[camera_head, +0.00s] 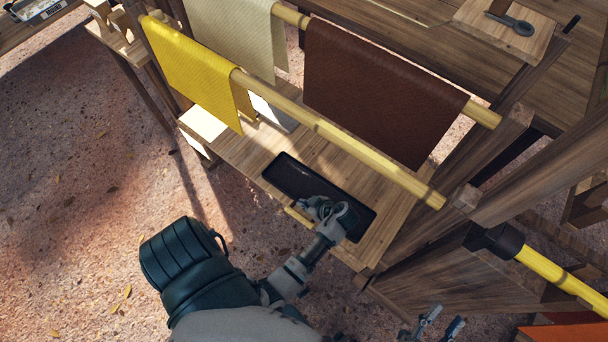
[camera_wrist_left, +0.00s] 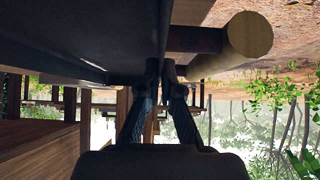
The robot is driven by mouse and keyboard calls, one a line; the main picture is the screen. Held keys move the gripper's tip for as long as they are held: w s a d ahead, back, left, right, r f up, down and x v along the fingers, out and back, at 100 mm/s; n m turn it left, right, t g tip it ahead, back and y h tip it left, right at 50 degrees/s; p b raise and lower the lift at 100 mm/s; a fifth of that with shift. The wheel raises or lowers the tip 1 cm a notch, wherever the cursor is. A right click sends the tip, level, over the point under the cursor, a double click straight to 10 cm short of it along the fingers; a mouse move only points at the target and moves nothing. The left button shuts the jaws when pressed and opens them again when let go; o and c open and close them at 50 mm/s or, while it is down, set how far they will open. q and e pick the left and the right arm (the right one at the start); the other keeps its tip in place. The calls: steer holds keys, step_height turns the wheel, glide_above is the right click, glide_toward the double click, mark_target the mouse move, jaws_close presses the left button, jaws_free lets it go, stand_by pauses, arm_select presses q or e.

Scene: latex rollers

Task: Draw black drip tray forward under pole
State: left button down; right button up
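The black drip tray (camera_head: 292,178) lies on the wooden shelf (camera_head: 232,150), below and in front of the near bamboo pole (camera_head: 340,138). My left gripper (camera_head: 328,211) is at the tray's near right part. In the left wrist view the fingers (camera_wrist_left: 160,72) are almost together at the edge of the dark tray (camera_wrist_left: 75,35), with its rim between the tips. My right gripper (camera_head: 440,325) is at the bottom edge of the head view, its fingers apart and empty, away from the tray.
A yellow sheet (camera_head: 190,65) hangs on the near pole. A brown sheet (camera_head: 380,90) and a cream sheet (camera_head: 240,35) hang on the pole behind. Wooden posts (camera_head: 500,190) stand at right. A short round wooden bar (camera_wrist_left: 245,38) sits beside the fingers in the wrist view.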

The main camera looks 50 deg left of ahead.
arm_select(q)
steer(key=c, duration=1.2)
jaws_free()
steer(key=shift+c, duration=0.2)
